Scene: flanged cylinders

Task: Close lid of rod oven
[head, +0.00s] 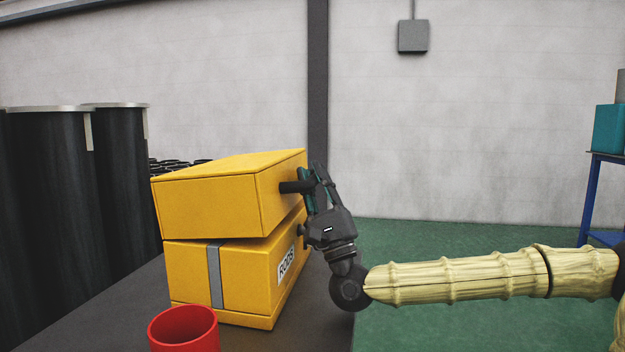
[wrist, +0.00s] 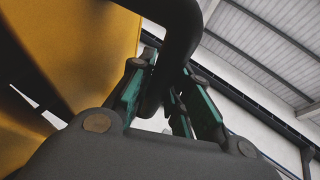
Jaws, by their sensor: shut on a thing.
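The yellow rod oven (head: 245,275) stands on a dark table, with a "RODS" label on its right side. Its yellow lid (head: 225,195) sits above the body, tilted, with a gap between them that widens toward the right. A black handle (head: 290,187) sticks out from the lid's right side. My gripper (head: 311,190) is at this handle, shut on it. In the wrist view the black handle (wrist: 177,50) passes between the teal finger pads, and the yellow oven fills the left side. The inside of the oven is hidden.
A red cup (head: 184,330) stands on the table (head: 318,325) in front of the oven. Large dark cylinders (head: 60,200) stand at the left. A blue-legged shelf (head: 588,205) is at the far right. The green floor right of the table is clear.

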